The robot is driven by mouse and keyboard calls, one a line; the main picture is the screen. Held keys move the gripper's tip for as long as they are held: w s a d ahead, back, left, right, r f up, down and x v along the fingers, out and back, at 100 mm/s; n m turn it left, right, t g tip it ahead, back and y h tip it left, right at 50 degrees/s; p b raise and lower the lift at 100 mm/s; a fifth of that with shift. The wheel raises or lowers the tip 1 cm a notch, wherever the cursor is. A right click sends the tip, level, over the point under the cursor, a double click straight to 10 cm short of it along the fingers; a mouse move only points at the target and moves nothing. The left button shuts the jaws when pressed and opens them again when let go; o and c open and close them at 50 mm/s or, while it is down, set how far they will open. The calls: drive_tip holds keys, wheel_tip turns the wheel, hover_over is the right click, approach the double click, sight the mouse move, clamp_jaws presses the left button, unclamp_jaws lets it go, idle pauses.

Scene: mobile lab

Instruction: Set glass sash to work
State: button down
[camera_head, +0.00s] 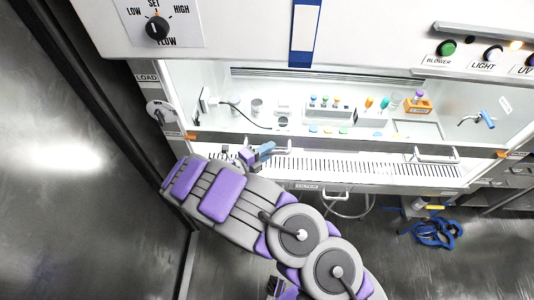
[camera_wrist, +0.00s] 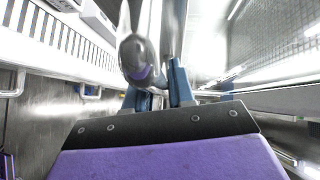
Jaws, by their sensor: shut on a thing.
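The glass sash (camera_head: 350,147) fronts the bench cabinet, and its dark lower rail runs across the opening above the slotted grille. A metal handle (camera_head: 436,159) hangs at its right end. My gripper (camera_head: 262,152) is at the left end of the rail. In the wrist view, my gripper (camera_wrist: 158,98) has its blue fingers shut on a rounded metal handle (camera_wrist: 136,55). Orange marks (camera_head: 191,136) sit on the frame near the rail's ends. A LOAD label (camera_head: 147,77) is higher on the left post. The lettering lower on the post is too small to read.
Tube racks (camera_head: 330,107) and small vessels stand inside the cabinet behind the glass. A knob (camera_head: 157,28) marked LOW, SET and HIGH is at upper left. A blue hose coil (camera_head: 436,232) lies at right. Dark metal panels (camera_head: 70,150) stand close on the left.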

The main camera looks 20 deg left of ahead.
drive_tip(key=shift+r, duration=0.65)
drive_tip(key=c, duration=1.1)
unclamp_jaws()
drive_tip(key=shift+a, duration=0.1)
drive_tip(key=shift+o, duration=0.2)
drive_tip(key=p+v, duration=0.1)
drive_tip(key=v, duration=1.6)
drive_tip(key=shift+a, duration=0.25)
drive_tip(key=shift+s, duration=0.15)
